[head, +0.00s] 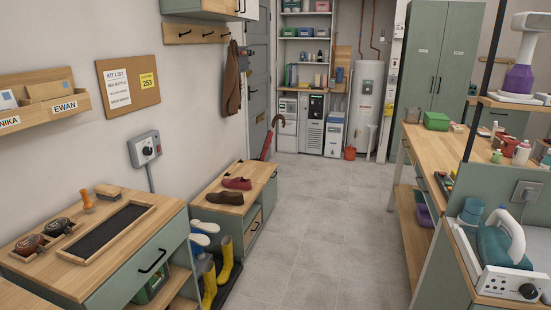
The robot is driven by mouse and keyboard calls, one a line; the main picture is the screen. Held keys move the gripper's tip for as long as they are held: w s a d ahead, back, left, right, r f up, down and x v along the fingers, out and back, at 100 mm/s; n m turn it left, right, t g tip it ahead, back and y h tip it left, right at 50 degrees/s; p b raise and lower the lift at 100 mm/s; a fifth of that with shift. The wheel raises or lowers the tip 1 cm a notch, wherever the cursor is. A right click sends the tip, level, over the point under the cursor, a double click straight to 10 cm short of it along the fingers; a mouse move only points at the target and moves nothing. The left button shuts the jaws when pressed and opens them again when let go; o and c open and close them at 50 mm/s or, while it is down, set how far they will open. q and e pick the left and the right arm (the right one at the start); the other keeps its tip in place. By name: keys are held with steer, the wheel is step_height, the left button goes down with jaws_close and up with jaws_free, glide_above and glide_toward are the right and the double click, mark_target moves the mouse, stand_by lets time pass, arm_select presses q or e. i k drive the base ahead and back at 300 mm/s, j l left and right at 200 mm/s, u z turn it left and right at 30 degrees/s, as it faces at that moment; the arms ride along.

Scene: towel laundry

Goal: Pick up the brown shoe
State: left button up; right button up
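The brown shoe (224,198) lies on the wooden top of a low green cabinet (252,178) left of the middle of the head view. It is on the near part of that top. A red shoe (237,183) lies just behind it on the same top. The two shoes are close together; a small strip of wood shows between them. Neither of my grippers shows in this view, and nothing is seen holding the brown shoe.
A nearer green cabinet (160,225) carries brushes and a dark tray (103,240). The grey tiled floor (335,235) is clear up the middle. A long wooden workbench (452,150) lines the right side.

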mark_target(225, 197)
steer(key=i, duration=1.95)
steer(key=i+u, duration=0.2)
steer(key=i, duration=0.3)
steer(key=i+l+u, duration=0.2)
steer(key=i, duration=0.3)
steer(key=i+l+u, duration=0.2)
steer(key=i, duration=0.3)
steer(key=i+l+u, duration=0.2)
steer(key=i+l, duration=0.15)
steer(key=i, duration=0.1)
